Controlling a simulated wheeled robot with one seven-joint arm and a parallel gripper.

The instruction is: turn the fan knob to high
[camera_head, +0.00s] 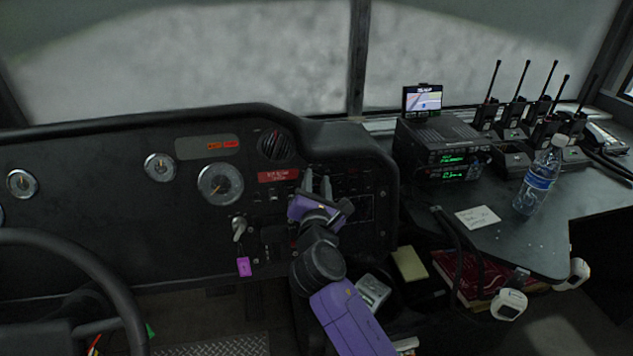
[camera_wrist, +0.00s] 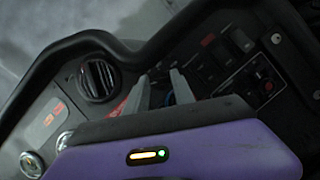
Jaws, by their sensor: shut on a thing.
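My gripper (camera_head: 317,180) reaches up to the right part of the dark dashboard panel (camera_head: 365,178), with its two grey fingertips at the panel face. In the wrist view my gripper (camera_wrist: 162,84) shows its fingers a small gap apart, shut on the fan knob at the panel. The knob is small, dark and mostly hidden by the fingers, so its pointing direction cannot be read. The fingertips are right of the red label (camera_head: 279,175) and the round air vent (camera_head: 275,147). The vent also shows in the wrist view (camera_wrist: 98,80).
Rocker switches (camera_wrist: 225,58) sit close right of the fingers. A key with a pink tag (camera_head: 243,266) hangs lower left of the gripper. The steering wheel (camera_head: 105,275) is at left. A side desk at right holds radios (camera_head: 445,150) and a water bottle (camera_head: 540,180).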

